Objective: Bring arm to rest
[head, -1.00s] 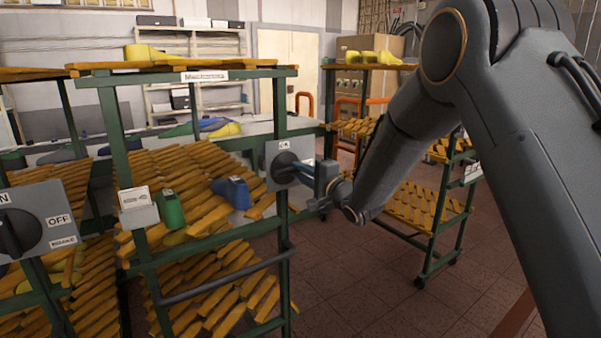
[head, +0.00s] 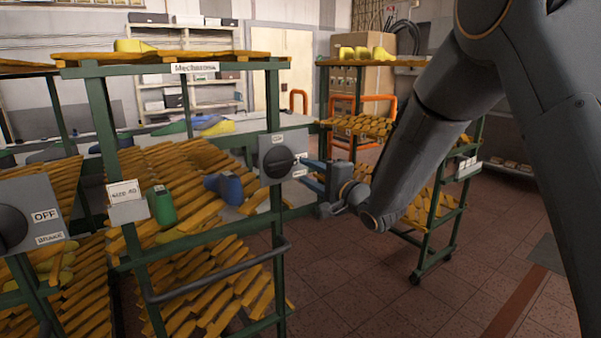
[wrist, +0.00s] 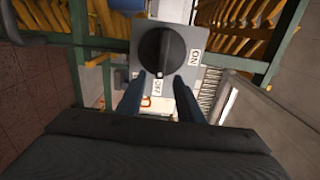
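My gripper (head: 304,173) is just right of a grey switch box (head: 284,142) with a black rotary knob (head: 278,162), mounted on the green rack's post. In the wrist view, my two dark blue fingers (wrist: 161,77) are spread apart with nothing between their tips. The knob (wrist: 162,55) lies just beyond them, apart from them in the head view. The box bears ON and OFF labels; the knob's long ridge points toward OFF in the wrist view. My arm reaches in from the upper right.
The rack (head: 275,95) has slatted shelves holding a blue last (head: 226,187) and a green last (head: 163,207). A second switch box (head: 38,208) is at the left edge. Another wheeled rack (head: 437,235) stands behind my arm. Tiled floor (head: 380,290) is open at lower right.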

